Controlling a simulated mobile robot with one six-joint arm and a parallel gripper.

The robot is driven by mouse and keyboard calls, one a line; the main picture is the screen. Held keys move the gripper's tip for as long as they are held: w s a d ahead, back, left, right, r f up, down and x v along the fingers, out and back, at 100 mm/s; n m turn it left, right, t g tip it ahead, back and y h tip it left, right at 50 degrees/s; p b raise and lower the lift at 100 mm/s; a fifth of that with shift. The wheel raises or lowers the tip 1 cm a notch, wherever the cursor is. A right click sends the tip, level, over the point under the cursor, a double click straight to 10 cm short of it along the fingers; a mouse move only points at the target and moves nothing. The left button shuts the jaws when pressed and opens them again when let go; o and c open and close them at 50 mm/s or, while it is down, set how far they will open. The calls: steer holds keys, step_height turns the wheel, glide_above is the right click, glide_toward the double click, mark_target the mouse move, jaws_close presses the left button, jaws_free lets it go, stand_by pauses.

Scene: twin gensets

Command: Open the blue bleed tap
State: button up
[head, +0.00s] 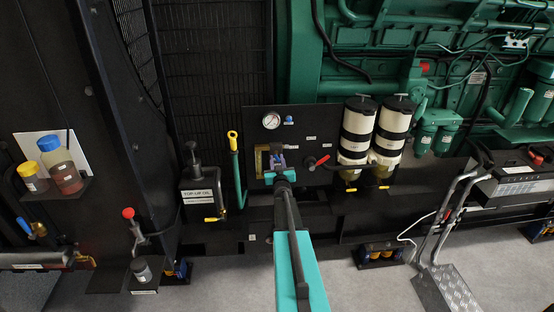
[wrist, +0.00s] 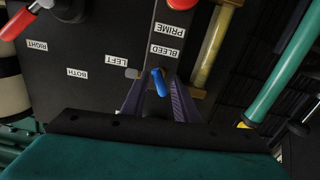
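The blue bleed tap (wrist: 158,82) shows in the wrist view as a small blue lever on a dark panel, just below the label BLEED (wrist: 164,51). My gripper (wrist: 157,90) has its two purple fingers apart, one on each side of the tap. A gap seems to show between the lever and each finger, so I see no clear grip. In the head view my gripper (head: 278,170) is at the lower middle of the panel (head: 307,127), and it hides the tap there.
A red-handled lever (head: 318,162) and two white filters (head: 376,135) stand right of my gripper.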

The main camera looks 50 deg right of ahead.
steer(key=shift+w+d, duration=0.2)
steer(key=shift+w, duration=0.05)
steer(key=shift+c, duration=0.3)
jaws_close()
steer(key=shift+f+b, duration=0.1)
steer(key=shift+b, duration=1)
steer(key=shift+m, duration=0.3)
steer(key=shift+o, duration=0.3)
jaws_free()
